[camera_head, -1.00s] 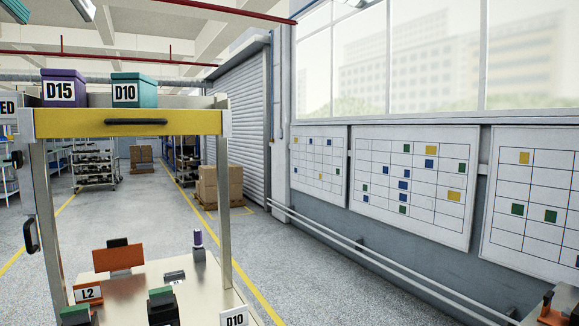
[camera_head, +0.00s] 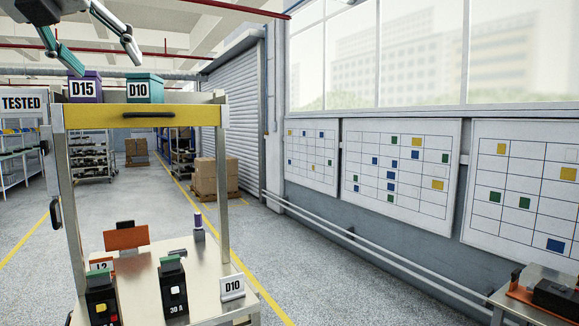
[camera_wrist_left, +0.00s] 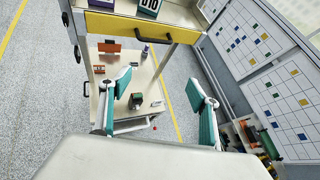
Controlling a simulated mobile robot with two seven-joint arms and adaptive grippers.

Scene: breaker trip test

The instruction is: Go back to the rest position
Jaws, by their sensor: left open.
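My left gripper (camera_head: 104,56) hangs high at the upper left of the head view, in front of the ceiling and above the cart's bins. Its two teal-padded fingers are spread and empty. In the left wrist view the same gripper (camera_wrist_left: 158,88) is open over the cart, with nothing between the fingers. On the cart's lower shelf (camera_head: 205,255) stand two black breakers, a left one (camera_head: 102,300) and a right one (camera_head: 173,292) marked 30 A, both with green tops. My right gripper is in neither view.
The cart's upper shelf has a yellow front (camera_head: 125,116) and holds a purple D15 bin (camera_head: 86,90) and a teal D10 bin (camera_head: 145,89). A D10 sign (camera_head: 232,287) stands on the lower shelf. A bench (camera_head: 530,300) is at lower right. The floor between is clear.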

